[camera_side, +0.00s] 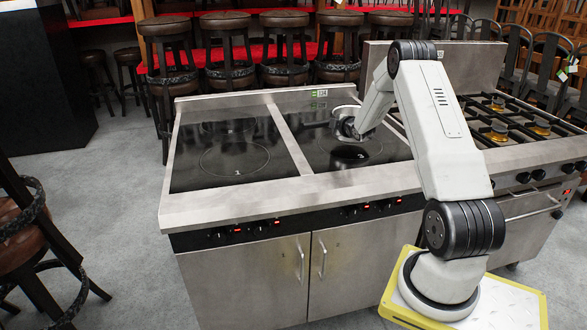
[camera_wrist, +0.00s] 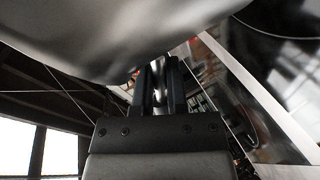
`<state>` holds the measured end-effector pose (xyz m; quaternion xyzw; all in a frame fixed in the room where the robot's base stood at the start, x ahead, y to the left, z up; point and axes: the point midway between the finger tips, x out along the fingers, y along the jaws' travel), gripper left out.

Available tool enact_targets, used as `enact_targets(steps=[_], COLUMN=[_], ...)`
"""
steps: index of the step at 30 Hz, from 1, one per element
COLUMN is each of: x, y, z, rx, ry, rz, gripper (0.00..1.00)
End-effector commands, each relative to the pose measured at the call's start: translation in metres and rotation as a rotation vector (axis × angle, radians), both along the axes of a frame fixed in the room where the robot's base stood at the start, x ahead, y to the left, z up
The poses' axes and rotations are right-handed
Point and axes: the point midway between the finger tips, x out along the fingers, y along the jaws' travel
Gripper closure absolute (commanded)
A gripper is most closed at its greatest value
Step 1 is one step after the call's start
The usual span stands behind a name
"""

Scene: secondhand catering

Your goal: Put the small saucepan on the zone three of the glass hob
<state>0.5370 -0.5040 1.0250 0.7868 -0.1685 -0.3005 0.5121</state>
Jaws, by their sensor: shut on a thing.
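The small saucepan (camera_wrist: 110,35) fills the top of the wrist view as a large, smooth, rounded metal surface, cut off by the frame. My gripper (camera_wrist: 160,80) is shut, its dark fingers on a narrow shiny piece that looks like the pan's handle. A dark shadow lies on the glass below. The left front ring is marked 1 (camera_side: 237,172). The right front ring's number (camera_side: 361,155) is partly unclear, and zone three cannot be identified.
The left glass plate (camera_side: 205,155) is clear. A steel strip (camera_side: 290,140) divides the two plates. A gas range (camera_side: 510,120) with several burners stands at the right. Stools (camera_side: 225,50) stand behind the low rear edge.

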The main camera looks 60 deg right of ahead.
Motion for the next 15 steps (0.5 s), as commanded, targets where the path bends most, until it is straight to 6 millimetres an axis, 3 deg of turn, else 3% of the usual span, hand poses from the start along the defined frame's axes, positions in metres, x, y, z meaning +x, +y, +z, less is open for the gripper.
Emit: enact_targets(steps=[8,15], x=[0.003,0.005], y=[-0.002,-0.004], z=[-0.001,-0.023], rx=[-0.005,-0.003], ry=[-0.004,-0.003], rz=[0.001,0.0], gripper=[1.0,1.0])
